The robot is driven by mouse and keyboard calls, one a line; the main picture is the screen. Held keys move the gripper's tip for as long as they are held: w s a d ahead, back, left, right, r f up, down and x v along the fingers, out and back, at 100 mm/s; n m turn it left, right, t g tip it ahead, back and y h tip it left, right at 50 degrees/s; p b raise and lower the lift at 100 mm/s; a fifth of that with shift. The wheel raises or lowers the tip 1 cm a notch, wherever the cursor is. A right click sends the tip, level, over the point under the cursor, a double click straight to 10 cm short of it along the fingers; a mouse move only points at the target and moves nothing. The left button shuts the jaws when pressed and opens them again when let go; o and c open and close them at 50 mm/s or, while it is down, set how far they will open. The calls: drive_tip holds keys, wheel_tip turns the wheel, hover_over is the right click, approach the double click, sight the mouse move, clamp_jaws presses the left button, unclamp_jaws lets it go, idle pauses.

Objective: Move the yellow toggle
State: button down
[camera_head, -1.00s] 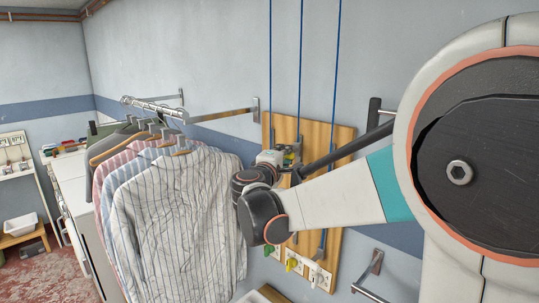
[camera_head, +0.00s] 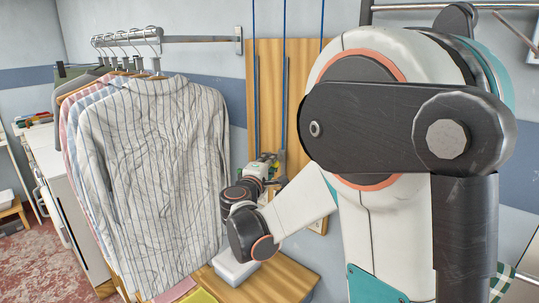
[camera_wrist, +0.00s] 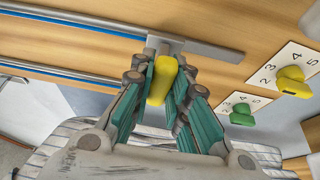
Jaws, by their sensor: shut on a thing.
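The yellow toggle (camera_wrist: 160,82) shows in the wrist view as a tapered yellow handle at the end of a grey metal slide (camera_wrist: 205,50) on the wooden board (camera_wrist: 120,22). My gripper (camera_wrist: 166,78) has its teal fingers on both sides of the toggle and is shut on it. In the head view my gripper (camera_head: 270,162) is at the wooden board (camera_head: 267,95), beside the striped shirt. The toggle cannot be made out clearly there.
A yellow knob (camera_wrist: 292,82) and a green knob (camera_wrist: 242,112) sit on numbered plates beside the toggle. Blue cords (camera_head: 285,60) run up the wall. Striped shirts (camera_head: 155,170) hang on a rail close to the left of my wrist. A wooden table (camera_head: 280,280) stands below.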

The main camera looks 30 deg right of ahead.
wheel_tip(320, 180, down, 8)
drive_tip(key=b, duration=0.4)
drive_tip(key=shift+f, duration=0.15)
drive_tip(key=shift+s, duration=0.15)
drive_tip(key=c, duration=1.5)
unclamp_jaws()
drive_tip(key=shift+f, duration=0.1)
drive_tip(key=shift+a, duration=0.1)
drive_tip(key=v, duration=1.1)
drive_tip(key=shift+s+a, duration=0.25)
drive_tip(key=shift+s, duration=0.1)
